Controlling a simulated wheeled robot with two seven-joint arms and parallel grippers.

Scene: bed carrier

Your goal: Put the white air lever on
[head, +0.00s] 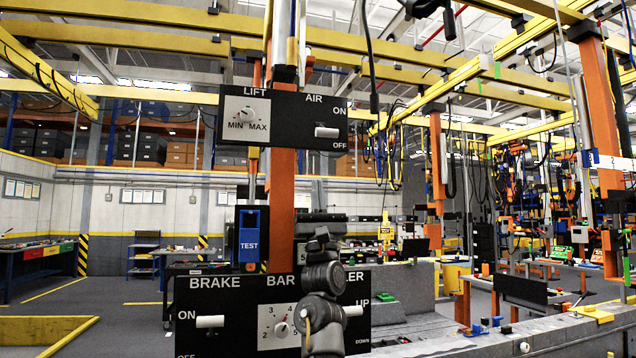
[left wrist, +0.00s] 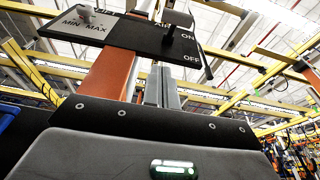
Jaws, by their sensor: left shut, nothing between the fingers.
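The white air lever (head: 326,132) sticks out from the right half of the upper black panel (head: 283,118). It sits between the ON and OFF labels, a little nearer OFF. My left gripper (head: 322,218) is below the panel and the lever, apart from both in the head view. It is shut and empty. Its fingertips are hard to make out. My right gripper is in neither view.
The LIFT dial (head: 247,119) is left of the lever. Below are a blue TEST piece (head: 249,235) and a lower panel with a BRAKE lever (head: 210,321), a BAR dial (head: 281,325) and another white lever (head: 352,311). My arm covers part of that panel. An orange post (head: 282,185) stands behind.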

